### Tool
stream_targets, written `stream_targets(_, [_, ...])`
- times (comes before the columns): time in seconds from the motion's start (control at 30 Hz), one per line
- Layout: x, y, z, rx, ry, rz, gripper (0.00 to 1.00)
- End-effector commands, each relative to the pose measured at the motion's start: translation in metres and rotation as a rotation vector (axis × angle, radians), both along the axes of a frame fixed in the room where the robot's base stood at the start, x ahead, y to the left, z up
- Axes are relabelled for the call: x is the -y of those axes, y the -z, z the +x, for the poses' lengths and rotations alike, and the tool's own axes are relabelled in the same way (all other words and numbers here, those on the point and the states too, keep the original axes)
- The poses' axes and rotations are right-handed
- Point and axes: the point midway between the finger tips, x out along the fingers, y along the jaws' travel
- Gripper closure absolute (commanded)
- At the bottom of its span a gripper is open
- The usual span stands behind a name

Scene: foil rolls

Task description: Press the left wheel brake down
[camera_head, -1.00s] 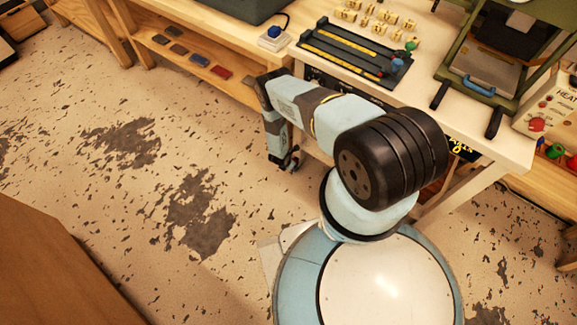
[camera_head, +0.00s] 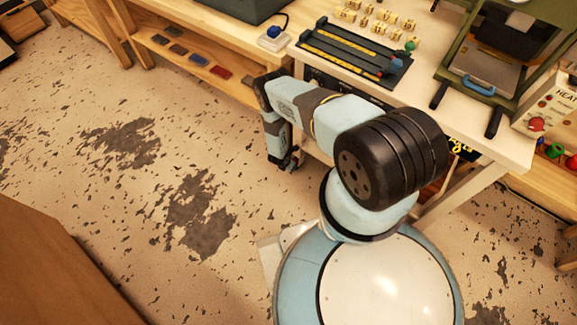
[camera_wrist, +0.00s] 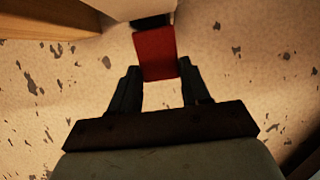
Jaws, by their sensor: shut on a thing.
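In the wrist view a red block-like lever (camera_wrist: 155,52), which I take to be the wheel brake, sticks out from beneath a pale table leg or frame, with a dark part at its upper end. My gripper (camera_wrist: 160,70) has a dark finger on each side of its near end and is shut on it. The wheel itself is not clearly seen. In the head view my arm reaches down beside the white table and my gripper (camera_head: 287,162) shows small and dark near the floor. The brake is hidden there.
The white table (camera_head: 520,150) stands close to my arm and carries a green-framed press (camera_head: 500,60) and a black slotted board (camera_head: 350,50). A wooden bench (camera_head: 190,60) stands behind. The speckled floor at left is clear, with a brown wooden surface (camera_head: 50,270) at lower left.

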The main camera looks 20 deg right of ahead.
Motion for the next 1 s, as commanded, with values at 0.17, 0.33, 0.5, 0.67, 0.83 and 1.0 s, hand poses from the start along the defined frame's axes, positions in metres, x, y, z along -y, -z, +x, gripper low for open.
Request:
stream_targets(0.17, [-0.0009, 0.0056, -0.0031, 0.038, -0.002, -0.058, 0.84])
stream_targets(0.33, [-0.0006, 0.0072, -0.0030, 0.066, -0.002, -0.096, 0.84])
stream_targets(0.5, [-0.0003, 0.0073, -0.0034, 0.067, -0.001, -0.098, 0.84])
stream_targets(0.67, [-0.0004, 0.0074, -0.0039, 0.066, 0.000, -0.098, 0.50])
stream_targets(0.83, [-0.0009, 0.0071, -0.0030, 0.067, -0.001, -0.097, 0.33])
stream_targets(1.0, [-0.0014, 0.0069, -0.0024, 0.068, -0.001, -0.096, 0.28])
